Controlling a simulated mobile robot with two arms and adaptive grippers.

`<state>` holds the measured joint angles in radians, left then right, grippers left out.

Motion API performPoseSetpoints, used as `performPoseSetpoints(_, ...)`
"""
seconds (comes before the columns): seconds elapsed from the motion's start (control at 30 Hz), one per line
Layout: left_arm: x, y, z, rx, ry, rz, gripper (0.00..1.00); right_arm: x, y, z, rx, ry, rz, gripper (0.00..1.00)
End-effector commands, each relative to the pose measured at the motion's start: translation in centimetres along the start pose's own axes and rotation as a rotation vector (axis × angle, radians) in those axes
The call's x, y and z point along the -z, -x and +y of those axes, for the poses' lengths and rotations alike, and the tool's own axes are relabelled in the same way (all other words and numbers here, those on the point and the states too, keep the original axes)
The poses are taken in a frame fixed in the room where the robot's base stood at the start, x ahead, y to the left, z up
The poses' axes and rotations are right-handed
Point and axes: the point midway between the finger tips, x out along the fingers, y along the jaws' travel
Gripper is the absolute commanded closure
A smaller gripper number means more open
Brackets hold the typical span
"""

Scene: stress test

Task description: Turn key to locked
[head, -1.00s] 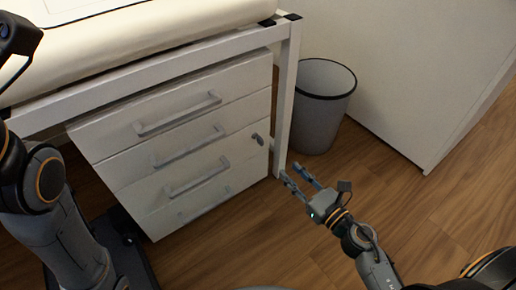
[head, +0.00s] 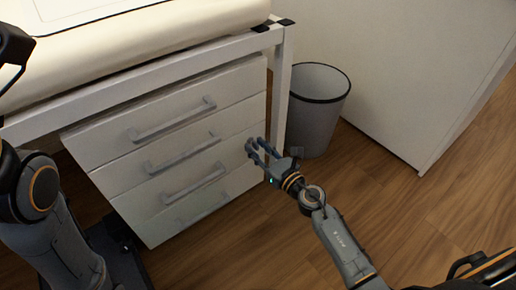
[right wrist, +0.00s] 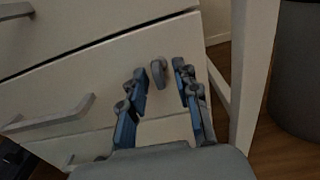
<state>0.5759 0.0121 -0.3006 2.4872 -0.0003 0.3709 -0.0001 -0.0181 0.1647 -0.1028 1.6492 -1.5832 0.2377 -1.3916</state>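The key (right wrist: 158,72) is a small grey piece on the drawer front, near its right edge. In the right wrist view it sits between and just beyond the fingertips of my right gripper (right wrist: 160,80), which is open. In the head view the right gripper (head: 258,147) reaches to the cabinet's right side, and the key (head: 249,147) is partly hidden at its fingertips. I cannot tell whether a finger touches the key. The white drawer cabinet (head: 150,195) has several drawers with grey bar handles. My left arm is at the left edge; its fingers are not clearly seen.
A white table frame leg (head: 282,90) stands just right of the cabinet, close to my right gripper. A grey bin (head: 318,115) stands behind the leg. A white panel (head: 400,80) is at the right. The wooden floor (head: 420,225) in front is clear.

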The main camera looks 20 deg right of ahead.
Motion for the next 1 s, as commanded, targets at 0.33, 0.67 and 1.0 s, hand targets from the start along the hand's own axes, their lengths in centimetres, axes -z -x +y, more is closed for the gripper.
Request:
performPoseSetpoints(0.33, 0.02, -0.04, 0.01, 0.000, 0.000, 0.001, 0.80, 0.03, -0.04, 0.02, 0.000, -0.001, 0.001, 0.89)
performPoseSetpoints(0.67, 0.03, -0.08, -0.01, 0.000, 0.000, 0.002, 0.80, 0.02, -0.03, 0.02, 0.000, -0.004, 0.001, 1.00)
performPoseSetpoints(1.0, -0.15, -0.25, -0.19, 0.005, 0.001, -0.001, 0.80, -0.09, -0.04, 0.09, -0.001, -0.127, 0.002, 1.00)
